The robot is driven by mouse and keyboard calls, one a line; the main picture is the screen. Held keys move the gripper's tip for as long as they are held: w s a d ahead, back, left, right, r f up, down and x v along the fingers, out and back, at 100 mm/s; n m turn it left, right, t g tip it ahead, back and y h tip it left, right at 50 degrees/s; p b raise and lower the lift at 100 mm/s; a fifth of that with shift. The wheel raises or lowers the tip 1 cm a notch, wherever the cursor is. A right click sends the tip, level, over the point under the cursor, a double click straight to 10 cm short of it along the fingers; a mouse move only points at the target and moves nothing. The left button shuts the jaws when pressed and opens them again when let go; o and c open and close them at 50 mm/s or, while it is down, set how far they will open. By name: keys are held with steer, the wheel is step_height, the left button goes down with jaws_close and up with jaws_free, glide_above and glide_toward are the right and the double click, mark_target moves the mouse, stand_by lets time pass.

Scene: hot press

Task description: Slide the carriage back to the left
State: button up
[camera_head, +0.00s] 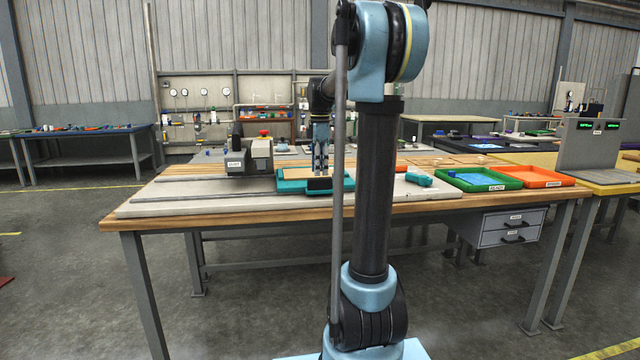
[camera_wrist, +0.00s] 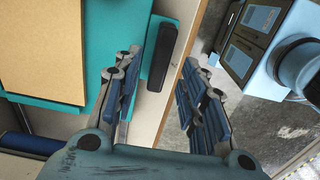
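The teal carriage (camera_head: 290,186) sits on the bench at the right end of the slide rails, to the right of the grey press (camera_head: 250,157). A tan sheet (camera_wrist: 42,50) lies on the carriage (camera_wrist: 128,14) in the wrist view. A black handle (camera_head: 319,183) is on its front side; it also shows in the wrist view (camera_wrist: 164,54). My gripper (camera_head: 320,168) points down above the handle. In the wrist view my gripper (camera_wrist: 160,72) has its fingers wide apart, and the handle appears between them. No contact with it is visible.
A rail (camera_head: 175,205) runs along the front of the grey plate, clear to the left of the carriage. A red button (camera_head: 263,133) is on the press. A small teal object (camera_head: 419,180), a green tray (camera_head: 505,184) and an orange tray (camera_head: 552,180) are to the right.

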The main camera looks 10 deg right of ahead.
mark_target(320, 180)
steer(key=shift+f, duration=2.7)
jaws_close()
steer(key=shift+d, duration=0.2)
steer(key=shift+a, duration=0.2)
